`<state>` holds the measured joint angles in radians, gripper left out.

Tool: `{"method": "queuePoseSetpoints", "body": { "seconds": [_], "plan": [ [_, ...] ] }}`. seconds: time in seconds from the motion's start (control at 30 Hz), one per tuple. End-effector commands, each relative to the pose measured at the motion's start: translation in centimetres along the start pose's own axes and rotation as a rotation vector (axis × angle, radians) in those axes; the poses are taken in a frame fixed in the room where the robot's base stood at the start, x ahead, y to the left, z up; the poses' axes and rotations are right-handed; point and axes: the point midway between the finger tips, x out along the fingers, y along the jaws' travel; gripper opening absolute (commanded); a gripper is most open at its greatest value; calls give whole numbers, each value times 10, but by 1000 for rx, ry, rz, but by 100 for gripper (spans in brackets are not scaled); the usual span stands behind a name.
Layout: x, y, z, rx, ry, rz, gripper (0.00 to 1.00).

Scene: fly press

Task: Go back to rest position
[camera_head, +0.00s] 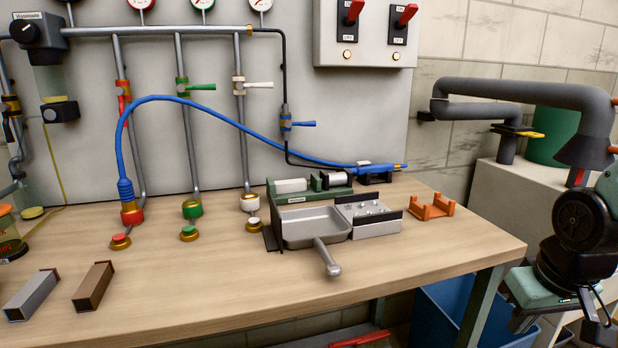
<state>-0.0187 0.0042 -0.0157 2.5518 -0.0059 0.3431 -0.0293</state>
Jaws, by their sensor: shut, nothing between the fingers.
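My gripper is not in view; no fingers show anywhere. Black and teal arm links stand at the right edge, beside the workbench (400,255), and their end is out of the picture. On the bench, a grey metal scoop or pan (313,225) has its handle pointing to the front. It sits against a green fixture (310,193) with grey and white cylinders.
A blue hose (225,113) arches from the red fitting (131,213) to a nozzle at the back right. An orange bracket (431,210) stands near the right edge. Grey (32,296) and brown (93,287) bars lie front left. The front middle is clear. A blue bin (480,315) stands below.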

Motion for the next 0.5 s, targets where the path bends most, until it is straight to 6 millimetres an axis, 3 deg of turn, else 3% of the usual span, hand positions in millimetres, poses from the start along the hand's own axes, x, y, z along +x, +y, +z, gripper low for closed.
{"method": "queuePoseSetpoints", "body": {
  "seconds": [0.07,0.5],
  "plan": [
    [2,-1,8,46,-17,-3,0],
    [28,-92,45,-223,-88,-79,0]
  ]
}}
